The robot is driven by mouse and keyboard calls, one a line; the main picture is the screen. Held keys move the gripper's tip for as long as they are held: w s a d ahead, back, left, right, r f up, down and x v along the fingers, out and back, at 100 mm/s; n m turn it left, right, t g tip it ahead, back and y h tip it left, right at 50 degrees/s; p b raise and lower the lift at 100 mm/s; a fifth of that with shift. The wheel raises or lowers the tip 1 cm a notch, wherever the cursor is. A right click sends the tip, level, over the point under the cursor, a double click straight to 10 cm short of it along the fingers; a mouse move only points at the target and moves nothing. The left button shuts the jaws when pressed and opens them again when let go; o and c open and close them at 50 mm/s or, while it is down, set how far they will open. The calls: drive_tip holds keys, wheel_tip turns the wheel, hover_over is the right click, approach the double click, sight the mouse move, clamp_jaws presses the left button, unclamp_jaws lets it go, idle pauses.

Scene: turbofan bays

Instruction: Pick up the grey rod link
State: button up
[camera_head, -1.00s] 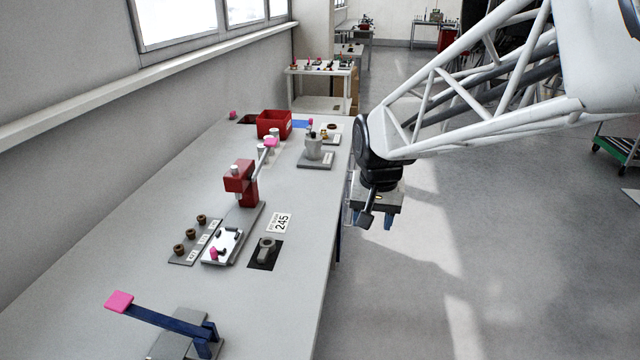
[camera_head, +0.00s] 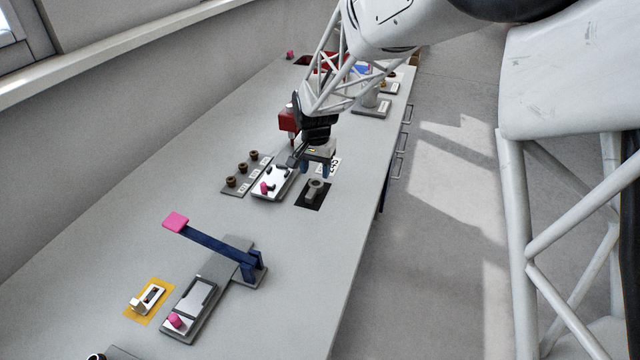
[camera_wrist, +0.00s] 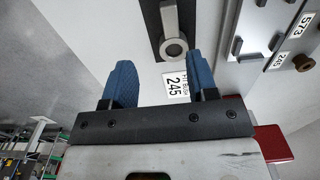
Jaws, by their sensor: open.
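The grey rod link (camera_head: 315,189) lies on a black mat (camera_head: 306,203) on the grey bench in the head view. In the wrist view its round ring end (camera_wrist: 174,47) faces the gripper, and its shank runs up out of the frame. My gripper (camera_head: 317,170) is above the bench, just beyond and above the link. In the wrist view my gripper (camera_wrist: 160,78) has its two blue fingers spread apart with nothing between them. The link's ring lies ahead of the fingers, nearer the right one. The far end of the link is cut off in the wrist view.
A plate with a pink knob (camera_head: 268,184) and a strip of brown bushings (camera_head: 243,169) stand left of the link. A red press (camera_head: 289,118) is close behind. A blue lever fixture (camera_head: 215,246) stands nearer.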

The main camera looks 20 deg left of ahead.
sight(311, 192)
drive_tip(key=shift+a+f, duration=0.6)
drive_tip(key=shift+a, duration=0.35)
drive_tip(key=shift+f, duration=0.1)
drive_tip(key=shift+w+f, duration=0.1)
drive_tip(key=shift+f, duration=1.1)
drive_tip(key=shift+f, duration=0.1)
drive_tip(key=shift+d+f, duration=0.2)
drive_tip(key=shift+f, duration=2.3)
drive_tip(key=shift+c, duration=0.4)
clamp_jaws()
